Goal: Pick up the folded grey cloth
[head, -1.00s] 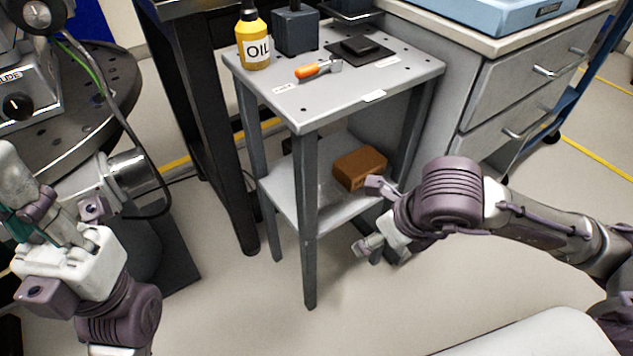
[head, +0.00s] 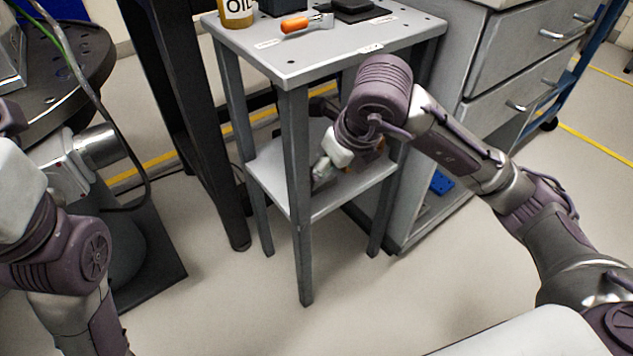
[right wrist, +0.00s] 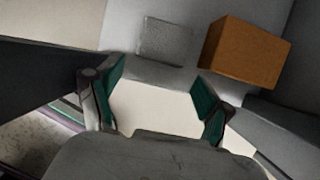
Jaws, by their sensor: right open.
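The folded grey cloth (right wrist: 168,40) shows in the right wrist view as a flat grey rectangle on the pale lower shelf (right wrist: 128,22). It lies ahead of my right gripper (right wrist: 160,92), whose two green-padded fingers are spread apart with nothing between them. In the head view my right gripper (head: 323,168) is between the tops of the small grey table, just above the lower shelf (head: 318,203). My right arm and gripper cover much of that shelf, and I cannot make out the cloth there. My left arm is cut off at the left edge; its fingers are not clearly visible.
A brown block (right wrist: 245,52) sits close to the right of the cloth. The table's front leg (head: 298,210) and upper top (head: 290,65) frame the shelf. The top holds an oil bottle (head: 236,12) and an orange-handled tool (head: 295,24). A drawer cabinet (head: 520,70) stands to the right.

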